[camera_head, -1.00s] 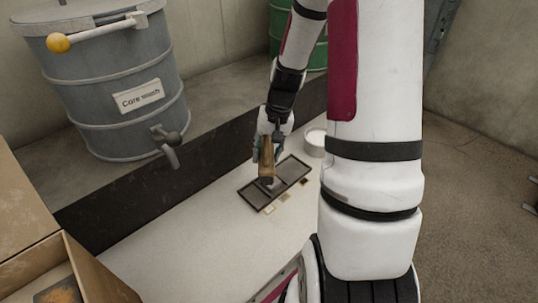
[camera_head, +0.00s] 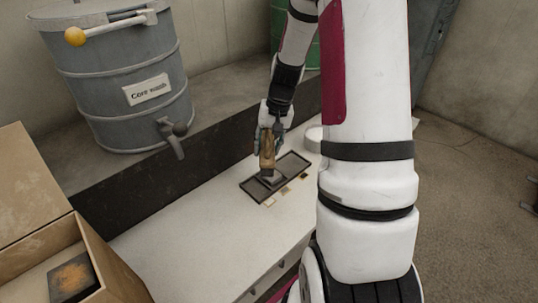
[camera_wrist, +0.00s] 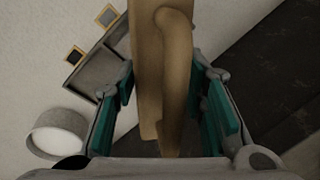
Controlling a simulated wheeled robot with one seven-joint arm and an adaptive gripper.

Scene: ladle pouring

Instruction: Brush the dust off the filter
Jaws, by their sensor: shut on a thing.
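My gripper (camera_head: 268,139) is shut on the tan handle of a brush (camera_head: 267,158). The brush points down, and its pale grey head is over or on a dark, shallow, rectangular framed piece (camera_head: 251,191) on the white bench; I cannot tell whether it touches. In the wrist view the handle (camera_wrist: 163,50) lies between the green finger pads and hides much of the framed piece (camera_wrist: 97,72). A dark square with orange-brown dust (camera_head: 74,278) lies in an open cardboard box at lower left. I cannot tell for sure which piece is the filter.
The box (camera_head: 120,276) stands at the left. Small square swatches (camera_head: 269,202) lie beside the framed piece. A round white container (camera_head: 312,137) stands behind it, partly hidden by my arm. A grey drum with a tap (camera_head: 120,75) stands at the back. The bench's front is clear.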

